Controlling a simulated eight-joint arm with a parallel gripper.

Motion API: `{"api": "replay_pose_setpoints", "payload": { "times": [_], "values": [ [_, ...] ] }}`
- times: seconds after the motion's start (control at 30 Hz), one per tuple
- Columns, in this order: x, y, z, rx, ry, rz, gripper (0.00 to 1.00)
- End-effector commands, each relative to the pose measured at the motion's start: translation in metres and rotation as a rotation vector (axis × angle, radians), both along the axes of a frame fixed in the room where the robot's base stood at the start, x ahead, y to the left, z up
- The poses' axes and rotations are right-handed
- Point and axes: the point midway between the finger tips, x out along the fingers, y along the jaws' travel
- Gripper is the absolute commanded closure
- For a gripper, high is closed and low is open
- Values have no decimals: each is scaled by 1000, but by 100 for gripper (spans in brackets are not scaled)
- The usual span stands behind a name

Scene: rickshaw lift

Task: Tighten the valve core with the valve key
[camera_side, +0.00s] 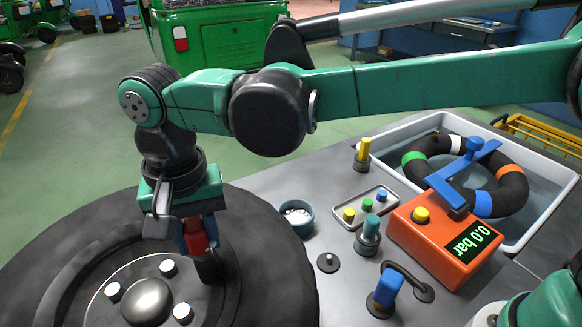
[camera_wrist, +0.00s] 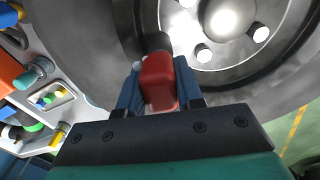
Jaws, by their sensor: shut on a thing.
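My gripper (camera_side: 196,228) is shut on the red handle of the valve key (camera_side: 195,240), low over the large black wheel (camera_side: 262,275). In the wrist view the red valve key (camera_wrist: 160,82) sits between my two blue fingers. A dark round piece (camera_wrist: 158,42) shows just beyond the key's far end, by the inner side of the tyre; I cannot tell whether it is the key's shaft or the valve stem. The valve core is hidden. The wheel (camera_wrist: 85,50) lies flat, with a silver hub and several white-topped nuts.
On the grey bench are a bowl (camera_side: 296,220), a tray (camera_side: 340,222) of coloured caps, a teal-handled tool (camera_side: 370,228), a yellow-handled tool (camera_side: 364,150) and a blue-handled item (camera_side: 387,287). An orange gauge box (camera_side: 440,245) reads 0.0 bar. Behind it, a tub (camera_side: 545,225) holds a banded tube.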

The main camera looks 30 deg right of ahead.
Motion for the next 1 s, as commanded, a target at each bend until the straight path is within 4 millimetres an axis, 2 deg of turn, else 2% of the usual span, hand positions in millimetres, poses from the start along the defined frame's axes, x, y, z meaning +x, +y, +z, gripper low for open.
{"api": "replay_pose_setpoints", "payload": {
  "times": [0.3, 0.5, 0.6, 1.0],
  "values": [
    [0, 0, 0, 0, 0, -601, 100],
    [0, 0, 0, 1, 0, -886, 100],
    [0, 0, 0, 1, 0, -931, 100],
    [0, 0, 0, 0, -1, -930, 100]
  ]
}}
